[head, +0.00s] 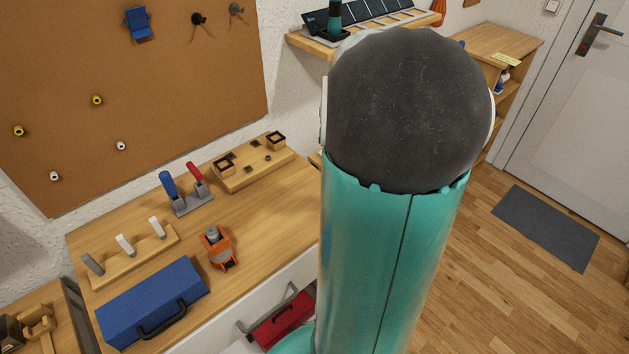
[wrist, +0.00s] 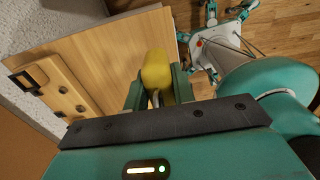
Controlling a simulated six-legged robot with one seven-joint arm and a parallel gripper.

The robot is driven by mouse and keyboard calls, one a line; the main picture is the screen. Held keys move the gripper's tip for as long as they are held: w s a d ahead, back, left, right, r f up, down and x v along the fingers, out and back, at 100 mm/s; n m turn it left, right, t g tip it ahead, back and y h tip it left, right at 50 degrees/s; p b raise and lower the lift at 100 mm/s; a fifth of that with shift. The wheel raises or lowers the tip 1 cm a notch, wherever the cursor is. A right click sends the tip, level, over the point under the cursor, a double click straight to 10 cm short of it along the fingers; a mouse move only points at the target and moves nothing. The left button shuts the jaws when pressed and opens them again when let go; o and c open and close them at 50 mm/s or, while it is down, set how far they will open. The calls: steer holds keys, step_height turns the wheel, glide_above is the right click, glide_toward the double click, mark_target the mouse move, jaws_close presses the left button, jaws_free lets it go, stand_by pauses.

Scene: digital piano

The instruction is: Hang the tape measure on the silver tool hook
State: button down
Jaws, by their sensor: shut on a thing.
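My gripper (wrist: 158,90) shows in the wrist view with its teal fingers shut on a yellow object, which looks like the tape measure (wrist: 157,70). It is held above the wooden workbench top, clear of the surface as far as I can tell. In the head view my arm hides both gripper and tape measure. A grey hook (head: 236,9) at the top of the cork board looks like the silver tool hook. It is empty. A black hook (head: 198,19) is to its left.
The cork board (head: 60,70) also carries a blue item (head: 138,22) and yellow and white pegs. A shelf (head: 310,43) juts out beyond the board.

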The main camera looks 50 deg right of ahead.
steer(key=w+f, duration=0.2)
steer(key=w, duration=0.2)
glide_above(315, 190)
steer(key=f, duration=0.4)
steer(key=shift+s+f, duration=0.35)
steer(key=shift+f, duration=0.05)
steer(key=f, duration=0.1)
steer(key=w+f, duration=0.1)
steer(key=f, duration=0.1)
steer(key=shift+f, duration=0.15)
steer(key=shift+s+f, duration=0.1)
steer(key=shift+f, duration=0.05)
steer(key=shift+f, duration=0.2)
steer(key=c, duration=1.2)
jaws_free()
steer(key=shift+o, duration=0.2)
